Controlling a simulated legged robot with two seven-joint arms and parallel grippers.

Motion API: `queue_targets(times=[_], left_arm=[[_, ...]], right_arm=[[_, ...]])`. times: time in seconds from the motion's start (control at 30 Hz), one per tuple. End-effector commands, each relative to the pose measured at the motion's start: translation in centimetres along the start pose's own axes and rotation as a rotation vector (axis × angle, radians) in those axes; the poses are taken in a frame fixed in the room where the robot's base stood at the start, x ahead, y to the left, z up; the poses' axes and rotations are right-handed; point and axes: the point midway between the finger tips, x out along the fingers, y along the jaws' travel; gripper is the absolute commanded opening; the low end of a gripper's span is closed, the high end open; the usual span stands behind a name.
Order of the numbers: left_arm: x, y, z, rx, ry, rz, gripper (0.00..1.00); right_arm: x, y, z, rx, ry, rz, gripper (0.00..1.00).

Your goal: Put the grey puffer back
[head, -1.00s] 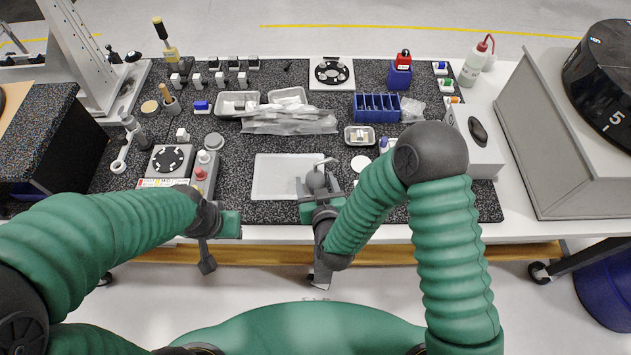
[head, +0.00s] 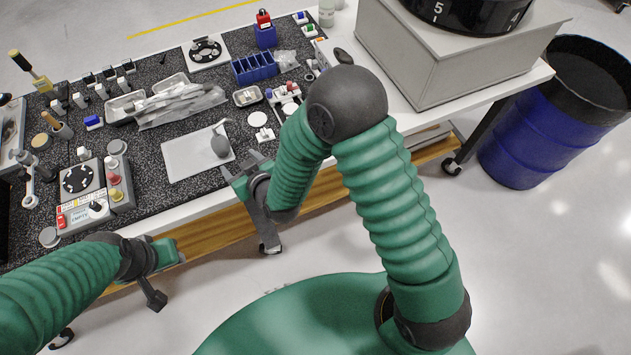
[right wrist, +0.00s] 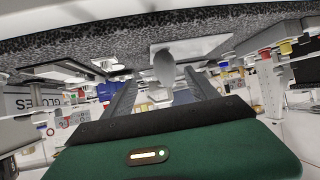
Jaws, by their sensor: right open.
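The grey puffer (head: 220,146) lies on the right part of the white tray (head: 186,162), its thin nozzle toward the back. My right gripper (head: 243,170) is open and empty near the table's front edge, in front of the puffer and a little to its right, apart from it. In the right wrist view the puffer (right wrist: 164,66) shows beyond and between the spread fingers (right wrist: 160,90), with the tray (right wrist: 205,47) beside it. My left gripper (head: 172,251) hangs in front of the table's front edge at the left, away from the puffer; its jaws are unclear.
Behind the tray lie silvery bags (head: 180,105) and a blue divided rack (head: 254,68). A grey device with colored knobs (head: 117,180) stands left of the tray. A white disc (head: 257,119) and a small stand with bottles (head: 285,98) are to the right. A large grey box (head: 430,60) stands farther right.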

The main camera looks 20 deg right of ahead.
Motion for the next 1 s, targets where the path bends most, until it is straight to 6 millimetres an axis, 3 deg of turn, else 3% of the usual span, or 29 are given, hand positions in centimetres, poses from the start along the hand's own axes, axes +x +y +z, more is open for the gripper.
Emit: queue_targets(times=[0.07, 0.17, 0.23, 0.3, 0.43, 0.53, 1.0], left_arm=[[-0.1, 0.0, 0.0, 0.0, 0.0, 0.0, 0.36], [0.0, 0.0, 0.0, 0.0, 0.0, 0.0, 0.36], [0.0, 0.0, 0.0, 0.0, 0.0, 0.0, 0.36], [0.0, 0.0, 0.0, 0.0, 0.0, 0.0, 0.36], [0.0, 0.0, 0.0, 0.0, 0.0, 0.0, 0.36], [0.0, 0.0, 0.0, 0.0, 0.0, 0.0, 0.36], [0.0, 0.0, 0.0, 0.0, 0.0, 0.0, 0.36]], right_arm=[[-2.5, 2.5, -0.3, -0.005, -0.124, -0.007, 0.68], [-7.7, 6.7, 1.5, 0.021, -0.353, 0.018, 0.68], [-12.2, 9.3, 3.1, 0.058, -0.508, 0.055, 0.68], [-16.5, 11.2, 4.7, 0.104, -0.639, 0.094, 0.68], [-21.7, 12.7, 6.6, 0.167, -0.789, 0.141, 0.68], [-22.9, 12.9, 7.1, 0.181, -0.826, 0.15, 0.68], [-22.9, 12.8, 7.1, 0.179, -0.826, 0.148, 0.68]])
